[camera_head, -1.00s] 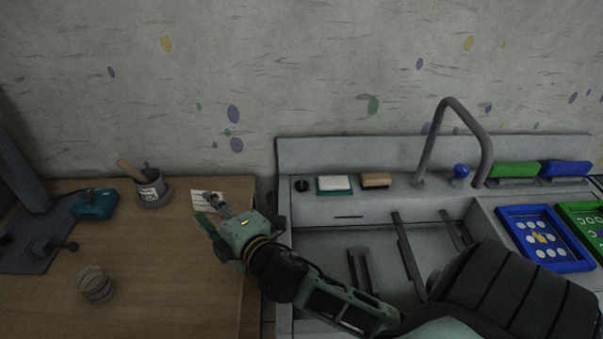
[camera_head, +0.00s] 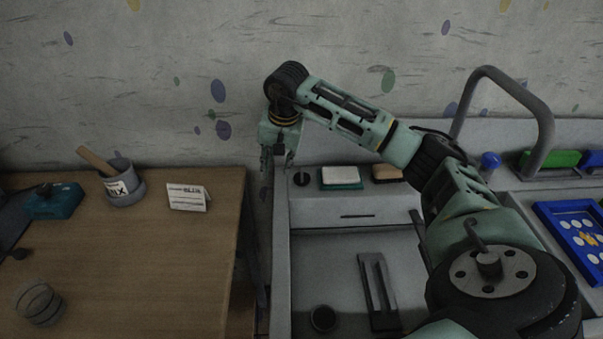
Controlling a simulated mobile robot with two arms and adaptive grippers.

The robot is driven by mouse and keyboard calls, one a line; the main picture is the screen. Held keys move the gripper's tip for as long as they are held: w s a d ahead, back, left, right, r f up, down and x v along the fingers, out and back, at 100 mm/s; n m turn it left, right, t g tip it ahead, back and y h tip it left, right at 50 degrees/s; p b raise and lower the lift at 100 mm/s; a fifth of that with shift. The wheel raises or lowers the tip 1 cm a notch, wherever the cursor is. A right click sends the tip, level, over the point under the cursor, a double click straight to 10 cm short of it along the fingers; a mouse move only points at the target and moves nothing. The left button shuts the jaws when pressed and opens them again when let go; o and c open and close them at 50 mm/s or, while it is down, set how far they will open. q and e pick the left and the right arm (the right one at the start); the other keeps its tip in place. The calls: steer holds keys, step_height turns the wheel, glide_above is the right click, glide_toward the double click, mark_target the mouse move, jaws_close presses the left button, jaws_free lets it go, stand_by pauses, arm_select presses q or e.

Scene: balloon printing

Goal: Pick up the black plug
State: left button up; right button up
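The black plug (camera_head: 301,179) is a small dark round piece on the sink's back ledge, at its left end. My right gripper (camera_head: 277,160) hangs fingers down, just left of and above the plug in the picture. Its two fingers look spread apart with nothing between them. I cannot tell its exact height over the ledge. My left gripper is not in view.
A white-and-green sponge (camera_head: 341,177) and a brown block (camera_head: 387,173) lie right of the plug. The sink basin (camera_head: 330,265) has a dark round drain (camera_head: 323,318). The faucet (camera_head: 535,105) rises at right. A card (camera_head: 188,197) and mixing cup (camera_head: 124,186) stand on the wooden table (camera_head: 140,260).

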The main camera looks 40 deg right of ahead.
steer(key=h, duration=0.2)
glide_toward(302, 170)
steer(key=w+f, duration=0.1)
steer(key=shift+g, duration=0.5)
steer(key=p+x, duration=0.1)
steer(key=x, duration=0.6)
steer(key=shift+w+d+f, duration=0.15)
steer(key=shift+f, duration=0.2)
jaws_close()
